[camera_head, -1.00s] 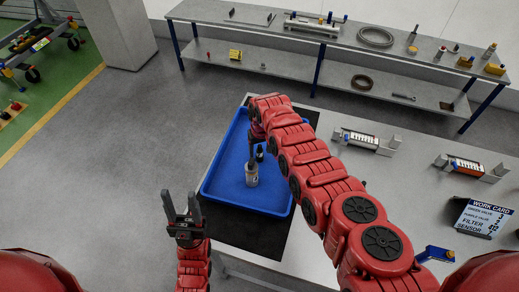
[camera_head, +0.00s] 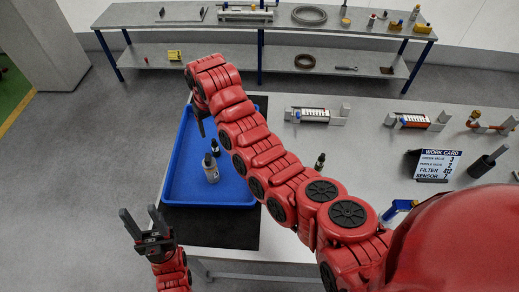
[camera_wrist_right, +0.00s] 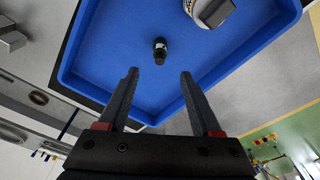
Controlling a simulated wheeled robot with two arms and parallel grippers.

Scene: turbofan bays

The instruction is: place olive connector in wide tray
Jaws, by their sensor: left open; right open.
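The blue wide tray (camera_head: 178,186) lies on a black mat at the left of the table. A small dark connector-like piece (camera_head: 214,147) stands in it; its olive colour is too dark to confirm. The wrist view shows this piece (camera_wrist_right: 160,52) on the tray floor (camera_wrist_right: 110,48), beyond and between my fingertips, untouched. A grey-and-white bottle-like part (camera_head: 211,172) stands nearby in the tray. My right gripper (camera_wrist_right: 160,72) is open and empty above the tray. My left gripper (camera_head: 146,220) is open and empty, left of the tray's near corner.
Another small dark piece (camera_head: 319,160) stands on the table right of my right arm. Cylindrical units on holders (camera_head: 311,115), a work card (camera_head: 438,165) and a dark cylinder part (camera_head: 488,160) occupy the right side. A two-level shelf (camera_head: 235,60) stands behind.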

